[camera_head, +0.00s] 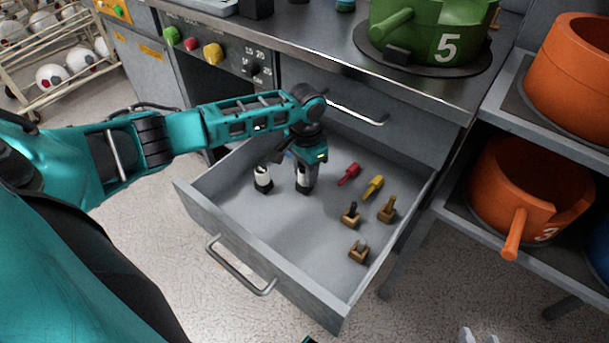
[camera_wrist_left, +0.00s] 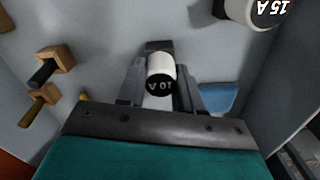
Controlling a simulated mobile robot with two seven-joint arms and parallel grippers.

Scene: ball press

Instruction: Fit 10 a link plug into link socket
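The 10 A plug (camera_wrist_left: 161,78), white with a black lettered end, lies between the two fingers of my left gripper (camera_wrist_left: 161,92) in the left wrist view. The fingers are close on both sides; whether they touch it is unclear. In the head view, my left gripper (camera_head: 306,163) is low in the open drawer, over this white and black plug (camera_head: 305,177). A second white plug (camera_head: 263,177) stands to its left; its 15 A label (camera_wrist_left: 268,10) shows in the wrist view. I see no link socket clearly.
The drawer (camera_head: 235,222) also holds a red piece (camera_head: 349,173), yellow pieces (camera_head: 374,186) and wooden-based pieces (camera_head: 351,214) on the right. Its walls surround my gripper. Above are the counter edge and a green pot (camera_head: 430,30); orange pots (camera_head: 528,180) stand on right shelves.

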